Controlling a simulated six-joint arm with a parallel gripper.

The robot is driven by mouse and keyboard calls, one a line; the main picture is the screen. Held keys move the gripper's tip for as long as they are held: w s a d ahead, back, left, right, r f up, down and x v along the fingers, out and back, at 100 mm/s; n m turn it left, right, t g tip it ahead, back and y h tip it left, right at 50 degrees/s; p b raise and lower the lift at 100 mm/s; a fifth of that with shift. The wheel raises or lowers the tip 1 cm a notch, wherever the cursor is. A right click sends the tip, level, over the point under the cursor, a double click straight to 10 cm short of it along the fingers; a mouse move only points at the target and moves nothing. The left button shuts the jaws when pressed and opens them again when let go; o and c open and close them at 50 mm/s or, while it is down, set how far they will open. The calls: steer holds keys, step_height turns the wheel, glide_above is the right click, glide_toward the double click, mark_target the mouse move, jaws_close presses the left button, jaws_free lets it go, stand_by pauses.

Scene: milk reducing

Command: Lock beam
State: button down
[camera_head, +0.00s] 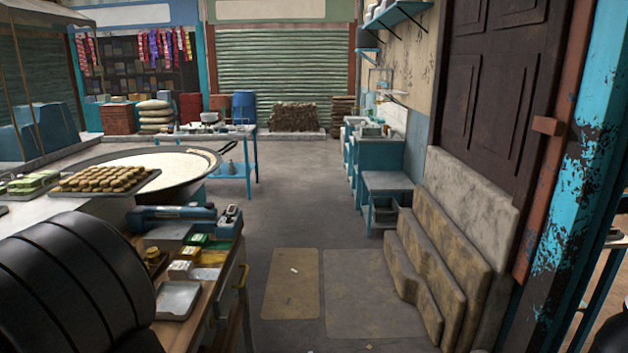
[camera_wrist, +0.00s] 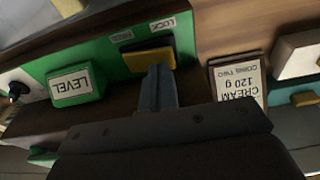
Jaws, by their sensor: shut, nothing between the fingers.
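In the wrist view, a green panel (camera_wrist: 105,68) carries a white LOCK label (camera_wrist: 162,24), a PRESS label (camera_wrist: 122,36) and a green block marked LEVEL (camera_wrist: 72,88). A yellow piece (camera_wrist: 148,58) sits in a dark slot below the LOCK label. My gripper (camera_wrist: 158,72) is shut and empty. Its fingertips overlap the lower edge of the yellow piece in the picture; I cannot tell if they touch it. I cannot make out a beam in either view. My gripper is not clear in the head view.
A box marked CREAM 120 g (camera_wrist: 236,82) stands just right of my fingers. In the head view, the crowded wooden bench (camera_head: 222,292) holds small boxes and a metal tray (camera_head: 179,300). A wide pan (camera_head: 185,165) stands behind. The floor (camera_head: 290,220) to the right is open.

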steer(key=shift+f, duration=0.55)
steer(key=shift+r, duration=3.55)
step_height(320, 180, down, 7)
steer(key=shift+f, duration=0.1)
steer(key=shift+r, duration=0.2)
step_height(320, 180, up, 9)
steer(key=shift+r, duration=0.15)
